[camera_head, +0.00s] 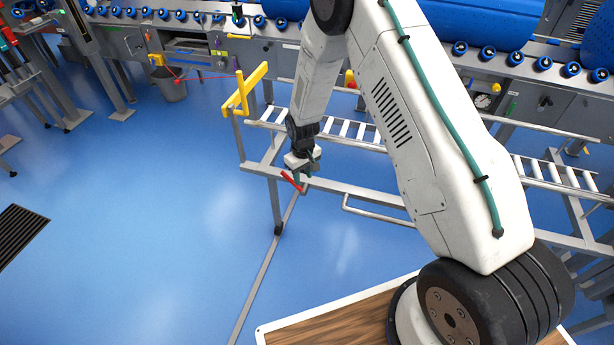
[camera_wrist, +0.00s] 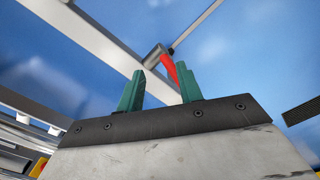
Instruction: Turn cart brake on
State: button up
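The cart (camera_head: 230,168) is a grey metal frame with roller rails on top. A red brake lever (camera_head: 291,181) is on the near side of its frame, close to its left end. In the wrist view the red lever (camera_wrist: 170,69) sticks out of a round metal pivot (camera_wrist: 154,56) on a light frame bar. My gripper (camera_head: 304,176) is at the lever, over the frame's near side. In the wrist view my gripper (camera_wrist: 161,70) has its two green fingers apart, with the lever showing between the tips, nearer the right one. Whether a finger touches the lever, I cannot tell.
A yellow handle (camera_head: 245,92) rises at the cart's left end. A long conveyor machine with blue rollers (camera_head: 487,53) runs along the back. A grey bucket (camera_head: 170,86) stands at the back left. The blue floor (camera_head: 150,220) is open at left.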

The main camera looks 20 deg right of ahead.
notch_tip(320, 180, up, 7)
jog(key=shift+f, duration=0.2)
jog(key=shift+d, duration=0.3)
jog(key=c, duration=0.7)
jog(key=d, duration=0.1)
jog(key=s+d, duration=0.1)
jog(key=d, duration=0.2)
jog(key=shift+s+d+f, duration=0.25)
jog(key=shift+s+d, duration=0.05)
jog(key=shift+d, duration=0.05)
grip_shut()
jog(key=s+d+f+n+t, duration=0.1)
jog(key=s+d+f+t, duration=0.15)
jog(key=d, duration=0.45)
jog(key=n+t+y, duration=0.5)
jog(key=y, duration=0.1)
send_near(289, 178)
jog(key=x, duration=0.7)
